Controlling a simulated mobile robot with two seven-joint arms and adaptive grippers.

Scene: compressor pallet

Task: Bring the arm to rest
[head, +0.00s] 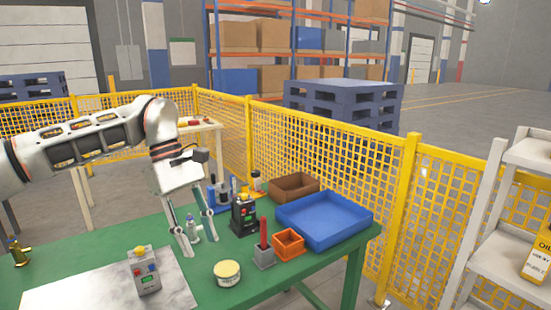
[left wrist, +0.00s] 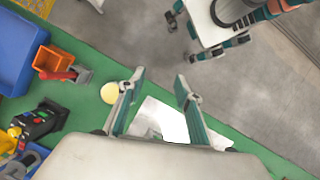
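My left arm reaches in from the left in the head view. Its gripper (head: 200,246) points down over the green table (head: 325,248), with its two fingers spread apart. In the left wrist view the same gripper (left wrist: 159,80) is open, with nothing held between its fingertips. A small grey fitting (head: 194,232) shows between the fingers in the head view; I cannot tell how far behind them it stands. My right gripper (left wrist: 186,38) shows at the top of the left wrist view, its fingers apart and empty, over the grey floor. It is outside the head view.
The table carries a grey control box (head: 146,272), a metal sheet (head: 75,288), a round yellow-topped tin (head: 227,273), a black device (head: 244,216), an orange bin (head: 288,241), a blue tray (head: 326,236) and a brown bin (head: 294,186). A yellow fence (head: 345,165) runs behind; a white shelf (head: 500,250) stands right.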

